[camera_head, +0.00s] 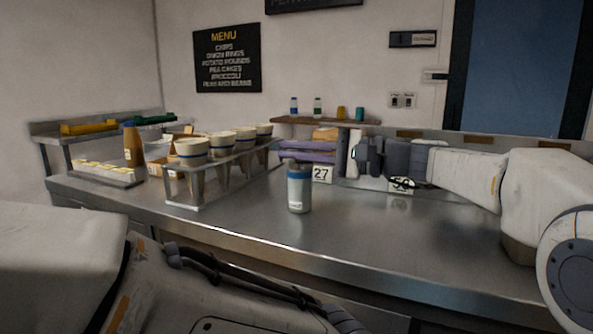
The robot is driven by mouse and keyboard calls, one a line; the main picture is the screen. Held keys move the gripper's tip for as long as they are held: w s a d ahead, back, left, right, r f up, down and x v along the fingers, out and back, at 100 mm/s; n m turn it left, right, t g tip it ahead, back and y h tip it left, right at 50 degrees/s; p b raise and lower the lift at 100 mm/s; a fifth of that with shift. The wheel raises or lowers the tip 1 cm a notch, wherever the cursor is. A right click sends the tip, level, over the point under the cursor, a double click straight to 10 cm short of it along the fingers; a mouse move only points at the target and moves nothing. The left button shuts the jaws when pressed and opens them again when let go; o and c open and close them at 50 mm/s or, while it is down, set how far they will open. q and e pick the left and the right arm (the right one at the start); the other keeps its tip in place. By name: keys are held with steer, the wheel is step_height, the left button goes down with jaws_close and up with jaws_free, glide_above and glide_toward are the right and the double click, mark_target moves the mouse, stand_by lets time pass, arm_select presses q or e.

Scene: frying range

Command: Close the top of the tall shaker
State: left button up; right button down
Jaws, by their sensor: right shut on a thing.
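The tall shaker (299,195) stands upright on the steel counter near the middle of the camera_head view. It has a pale grey body and a blue band at its upper end. Whether its top is open or closed is too small to tell. My right gripper (360,157) is to the right of the shaker and farther back, above the counter and apart from the shaker. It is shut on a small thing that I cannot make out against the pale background. My left arm crosses the lower left; its gripper is out of view.
A metal rack (185,192) with several paper cups stands left of the shaker. A white card marked 27 (322,174) and purple stacked items (306,151) are behind it. A wooden shelf (330,122) holds small bottles. The counter (345,230) is clear in front and right of the shaker.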

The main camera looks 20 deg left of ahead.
arm_select(q)
step_height(320, 180, down, 7)
steer(key=b, duration=0.5)
steer(key=shift+b, duration=0.35)
arm_select(e)
steer(key=shift+s+f+n, duration=0.15)
steer(key=shift+f+n, duration=0.45)
steer(key=shift+n, duration=0.5)
steer(key=shift+s+f+n, duration=0.15)
steer(key=shift+f+n, duration=0.45)
steer(key=shift+n, duration=0.5)
steer(key=c, duration=1)
jaws_free()
arm_select(q)
steer(key=shift+r+p, duration=0.4)
arm_select(e)
steer(key=d, duration=1)
steer(key=shift+w+d, duration=0.25)
steer(key=shift+w, duration=0.05)
